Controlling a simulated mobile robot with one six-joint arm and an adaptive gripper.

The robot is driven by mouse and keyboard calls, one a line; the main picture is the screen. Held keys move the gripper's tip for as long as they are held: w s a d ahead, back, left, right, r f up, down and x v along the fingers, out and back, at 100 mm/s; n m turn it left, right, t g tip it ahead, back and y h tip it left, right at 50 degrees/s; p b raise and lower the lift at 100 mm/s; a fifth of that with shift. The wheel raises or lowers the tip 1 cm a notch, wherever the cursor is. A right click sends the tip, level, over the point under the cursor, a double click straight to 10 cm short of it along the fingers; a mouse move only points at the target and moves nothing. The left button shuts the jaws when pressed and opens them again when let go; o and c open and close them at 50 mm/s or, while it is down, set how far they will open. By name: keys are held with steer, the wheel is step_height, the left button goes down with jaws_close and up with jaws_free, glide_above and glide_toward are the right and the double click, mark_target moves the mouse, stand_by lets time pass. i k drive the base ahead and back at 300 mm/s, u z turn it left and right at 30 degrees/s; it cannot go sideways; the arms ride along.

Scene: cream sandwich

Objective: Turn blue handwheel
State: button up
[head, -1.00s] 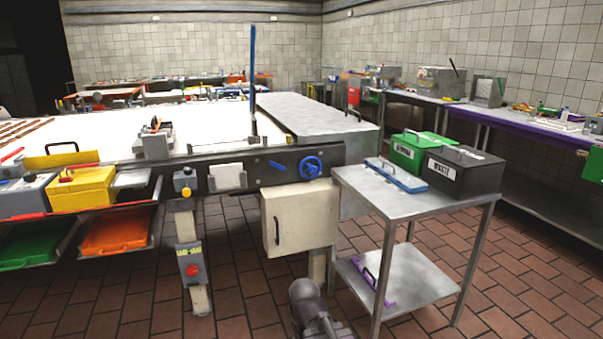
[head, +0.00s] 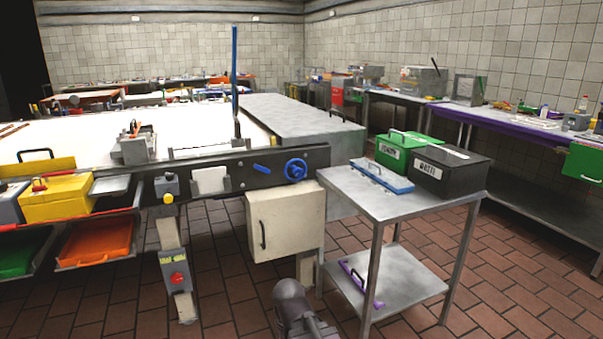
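The blue handwheel (head: 295,169) is mounted on the dark front rail of the long machine, near its right end. A short blue lever (head: 265,169) sits on the same rail just left of it. My grey arm (head: 297,308) shows at the bottom middle of the head view, below the handwheel and well apart from it. My gripper's fingers cannot be made out, and nothing is seen touching the handwheel.
A cream cabinet (head: 286,222) hangs under the handwheel. To the right stands a steel side table (head: 352,190) with a blue tool (head: 382,177), a green box (head: 402,150) and a black box (head: 450,170). Tiled floor (head: 232,300) is clear in front of the machine.

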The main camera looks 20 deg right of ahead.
mark_target(298, 172)
steer(key=i, duration=0.9)
steer(key=u, duration=0.05)
